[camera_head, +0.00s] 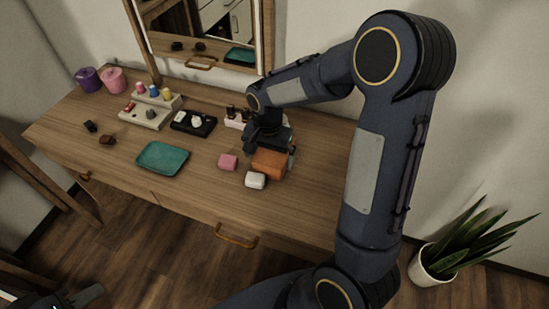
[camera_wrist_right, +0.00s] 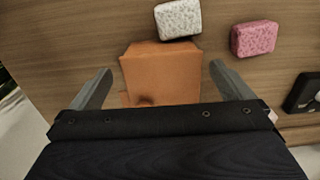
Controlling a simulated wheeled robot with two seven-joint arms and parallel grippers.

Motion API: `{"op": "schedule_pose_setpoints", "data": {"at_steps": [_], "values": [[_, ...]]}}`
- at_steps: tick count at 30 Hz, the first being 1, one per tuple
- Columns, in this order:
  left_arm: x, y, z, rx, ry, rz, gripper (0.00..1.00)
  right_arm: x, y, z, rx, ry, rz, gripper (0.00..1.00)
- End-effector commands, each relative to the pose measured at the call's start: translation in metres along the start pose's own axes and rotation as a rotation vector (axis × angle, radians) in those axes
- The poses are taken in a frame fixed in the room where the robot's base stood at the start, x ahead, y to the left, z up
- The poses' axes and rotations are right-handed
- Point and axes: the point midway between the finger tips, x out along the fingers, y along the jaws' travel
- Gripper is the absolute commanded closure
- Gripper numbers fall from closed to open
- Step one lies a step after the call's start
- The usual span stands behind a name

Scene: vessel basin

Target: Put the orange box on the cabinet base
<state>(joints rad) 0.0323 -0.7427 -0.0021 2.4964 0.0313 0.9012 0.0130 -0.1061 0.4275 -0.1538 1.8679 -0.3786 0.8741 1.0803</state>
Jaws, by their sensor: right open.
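The orange box (camera_head: 268,164) lies on the wooden table, just under my right gripper (camera_head: 270,152). In the right wrist view, the orange box (camera_wrist_right: 160,75) sits between the two spread fingers of my right gripper (camera_wrist_right: 163,82), with a gap on each side. The right gripper is open, and its body hides the box's near end in that view. My left gripper (camera_head: 85,297) shows only in part at the bottom left corner, away from the table. I cannot tell for sure which thing is the cabinet base.
A white block (camera_head: 255,180) and a pink block (camera_head: 228,162) lie close beside the orange box. A teal tray (camera_head: 162,158), a black tray (camera_head: 194,123) and a pale stepped stand (camera_head: 146,117) are further left. A mirror (camera_head: 200,40) stands behind. Bare tabletop shows at the front.

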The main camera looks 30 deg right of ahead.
Motion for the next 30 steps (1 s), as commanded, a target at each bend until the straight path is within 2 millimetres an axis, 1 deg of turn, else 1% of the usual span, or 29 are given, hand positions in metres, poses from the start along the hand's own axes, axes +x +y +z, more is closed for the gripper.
{"op": "schedule_pose_setpoints", "data": {"at_steps": [6, 9, 12, 18, 20, 27, 29, 30], "values": [[-0.002, 0.001, -0.001, 0.0, 0.0, 0.0, 0.64, 0.032, -0.001, 0.004, -0.001, -0.004, 0.003, 0.0], [-0.001, 0.001, -0.001, 0.0, 0.0, 0.0, 0.64, 0.045, -0.001, 0.003, -0.001, -0.003, 0.002, 0.0], [-0.001, 0.001, -0.001, 0.0, 0.0, 0.0, 0.64, 0.05, -0.001, 0.003, -0.001, -0.003, 0.001, 0.0], [-0.001, 0.0, -0.001, 0.0, 0.0, 0.0, 0.64, 0.05, -0.002, 0.003, -0.001, -0.001, -0.001, 0.0], [-0.001, 0.0, -0.001, 0.0, 0.0, 0.0, 0.64, 0.05, -0.002, 0.003, -0.001, -0.001, -0.001, 0.07], [-0.001, 0.0, -0.001, 0.0, 0.0, 0.0, 0.64, 0.05, -0.002, 0.003, -0.001, -0.001, -0.001, 0.38], [-0.001, 0.0, -0.001, 0.0, 0.0, 0.0, 0.64, 0.05, -0.002, 0.003, -0.001, -0.001, -0.001, 0.45], [-0.001, 0.0, -0.001, 0.0, 0.0, 0.0, 0.64, 0.05, -0.002, 0.003, -0.001, -0.001, -0.001, 0.45]]}}
